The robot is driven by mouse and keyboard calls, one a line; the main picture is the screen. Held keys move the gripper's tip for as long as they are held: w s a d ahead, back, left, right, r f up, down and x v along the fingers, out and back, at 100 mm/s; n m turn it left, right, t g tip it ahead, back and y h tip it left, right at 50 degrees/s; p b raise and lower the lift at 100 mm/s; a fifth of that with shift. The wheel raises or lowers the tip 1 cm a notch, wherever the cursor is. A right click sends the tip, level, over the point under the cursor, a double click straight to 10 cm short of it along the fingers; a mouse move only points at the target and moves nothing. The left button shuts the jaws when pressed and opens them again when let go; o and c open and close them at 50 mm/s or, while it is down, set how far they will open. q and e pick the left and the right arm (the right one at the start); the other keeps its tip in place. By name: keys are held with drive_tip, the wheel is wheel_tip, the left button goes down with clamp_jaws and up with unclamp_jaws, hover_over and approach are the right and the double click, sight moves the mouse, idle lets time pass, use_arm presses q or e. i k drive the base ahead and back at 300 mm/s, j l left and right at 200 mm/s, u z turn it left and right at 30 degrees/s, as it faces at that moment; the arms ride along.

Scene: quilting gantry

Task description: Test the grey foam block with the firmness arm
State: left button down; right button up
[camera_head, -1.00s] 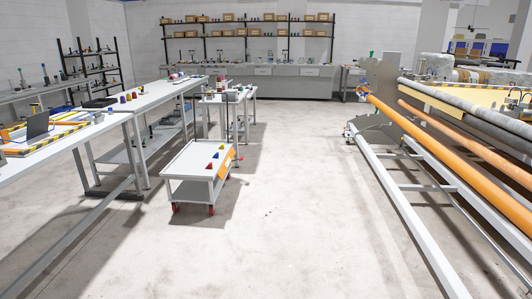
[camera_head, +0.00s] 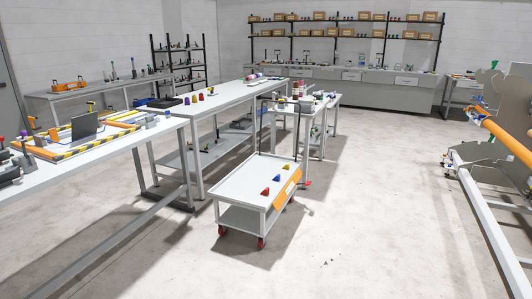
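Neither of my grippers shows in the head view. I cannot make out the grey foam block or the firmness arm for certain at this distance. Dark devices (camera_head: 8,160) stand at the left picture edge, partly cut off.
A white cart (camera_head: 238,184) with red wheels and small coloured pieces stands mid-floor. A second white table (camera_head: 222,106) stands behind. A frame with an orange roller (camera_head: 505,138) is at the right. Shelves line the back wall. The floor (camera_head: 350,220) between cart and frame is clear.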

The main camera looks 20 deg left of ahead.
sight(23, 134)
drive_tip(key=i+j+u, duration=0.4)
drive_tip(key=i+u, duration=0.4)
drive_tip(key=i, duration=0.2)
drive_tip(key=i+u, duration=0.4)
drive_tip(key=i+l, duration=0.05)
drive_tip(key=i, duration=0.05)
